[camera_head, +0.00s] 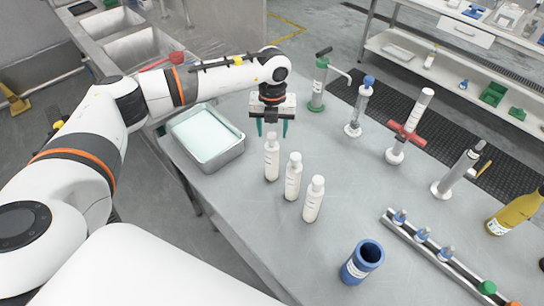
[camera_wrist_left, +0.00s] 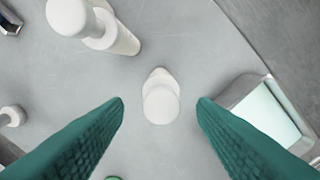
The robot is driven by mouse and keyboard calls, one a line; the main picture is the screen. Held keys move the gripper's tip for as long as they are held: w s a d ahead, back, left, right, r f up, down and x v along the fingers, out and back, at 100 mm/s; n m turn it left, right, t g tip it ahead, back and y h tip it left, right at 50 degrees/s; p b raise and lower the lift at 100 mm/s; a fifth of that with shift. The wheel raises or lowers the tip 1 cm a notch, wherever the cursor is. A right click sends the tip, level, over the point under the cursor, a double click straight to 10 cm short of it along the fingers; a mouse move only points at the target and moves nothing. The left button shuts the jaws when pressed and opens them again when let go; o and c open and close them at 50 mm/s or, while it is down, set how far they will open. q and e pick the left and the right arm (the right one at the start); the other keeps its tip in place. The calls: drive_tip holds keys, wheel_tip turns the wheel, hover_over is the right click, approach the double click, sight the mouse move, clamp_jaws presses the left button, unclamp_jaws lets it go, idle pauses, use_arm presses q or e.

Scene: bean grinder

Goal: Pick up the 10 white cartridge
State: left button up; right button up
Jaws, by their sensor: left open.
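Three white cartridges stand upright in a row on the grey table: the far one (camera_head: 272,160), the middle one (camera_head: 293,178) and the near one (camera_head: 314,200). Their labels are too small to read. My left gripper (camera_head: 271,131) is open with green fingers, above the far cartridge. In the left wrist view a white cartridge (camera_wrist_left: 161,97) stands between and beyond the open fingertips (camera_wrist_left: 160,103), touching neither. Other white cartridges (camera_wrist_left: 97,22) show at the upper left there. My right gripper is not in view.
A metal tray (camera_head: 238,150) with pale contents lies left of the cartridges. Behind and right stand a green pump (camera_head: 319,85), several upright tools, a red-handled one (camera_head: 406,132), and a rail (camera_head: 440,252) with small bottles. A blue cup (camera_head: 361,263) stands in front.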

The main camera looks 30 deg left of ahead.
sight(272, 134)
use_arm(q)
drive_tip(key=shift+f+p, duration=0.35)
drive_tip(key=shift+f, duration=1.2)
drive_tip(key=shift+c, duration=0.3)
clamp_jaws()
drive_tip(key=shift+r, duration=0.1)
